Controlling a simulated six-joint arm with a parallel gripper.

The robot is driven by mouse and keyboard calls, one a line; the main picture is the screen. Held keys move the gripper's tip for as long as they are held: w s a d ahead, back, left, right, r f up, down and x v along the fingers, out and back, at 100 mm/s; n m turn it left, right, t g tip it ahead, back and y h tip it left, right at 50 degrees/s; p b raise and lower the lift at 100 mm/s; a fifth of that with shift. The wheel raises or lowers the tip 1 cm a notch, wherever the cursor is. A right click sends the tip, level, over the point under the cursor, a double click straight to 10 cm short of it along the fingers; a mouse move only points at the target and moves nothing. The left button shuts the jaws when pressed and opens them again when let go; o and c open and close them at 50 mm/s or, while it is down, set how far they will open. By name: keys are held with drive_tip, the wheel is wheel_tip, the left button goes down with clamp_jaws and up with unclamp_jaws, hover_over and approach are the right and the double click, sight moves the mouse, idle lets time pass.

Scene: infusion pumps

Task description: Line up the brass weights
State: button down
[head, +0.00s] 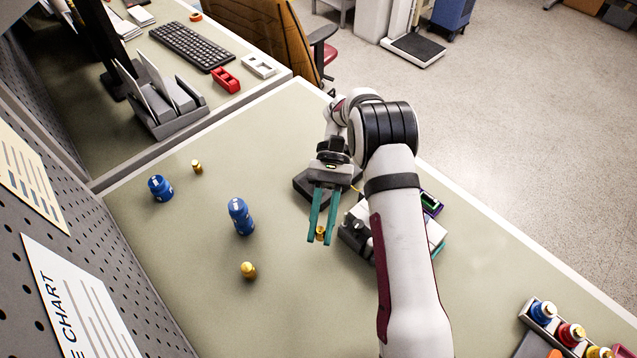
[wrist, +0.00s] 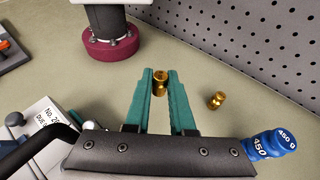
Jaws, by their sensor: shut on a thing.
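My gripper (head: 320,236) is shut on a small brass weight (head: 320,232), which shows between the teal fingertips; in the wrist view the held weight (wrist: 160,82) sits upright between the finger ends. I cannot tell whether it touches the table. A second brass weight (head: 248,270) stands to the left of and nearer than my gripper; the wrist view shows a brass weight (wrist: 217,100) just right of the fingers. A third brass weight (head: 197,166) stands at the far left of the table.
A blue weight (head: 241,216) stands left of my gripper, and another blue weight (head: 160,188) is farther left. A blue weight marked 450 (wrist: 270,145) shows in the wrist view. A pegboard wall (head: 60,210) borders the left. The front left table is clear. A rack of coloured bottles (head: 560,330) is front right.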

wheel_tip(320, 180, down, 3)
drive_tip(key=d+n+t+h, duration=0.2)
drive_tip(key=n+t+h, duration=0.1)
drive_tip(key=n+h, duration=0.75)
drive_tip(key=n+t+h, duration=0.2)
drive_tip(key=n+t, duration=1.6)
drive_tip(key=t, duration=0.2)
hover_over(299, 226)
wheel_tip(299, 226, down, 2)
drive_tip(key=shift+f+y, duration=0.15)
drive_tip(key=shift+y, duration=0.1)
wheel_tip(299, 226, down, 5)
drive_tip(key=shift+f, duration=0.8)
drive_tip(key=shift+a+f, duration=0.1)
drive_tip(key=shift+f, duration=0.4)
drive_tip(key=c, duration=0.7)
unclamp_jaws()
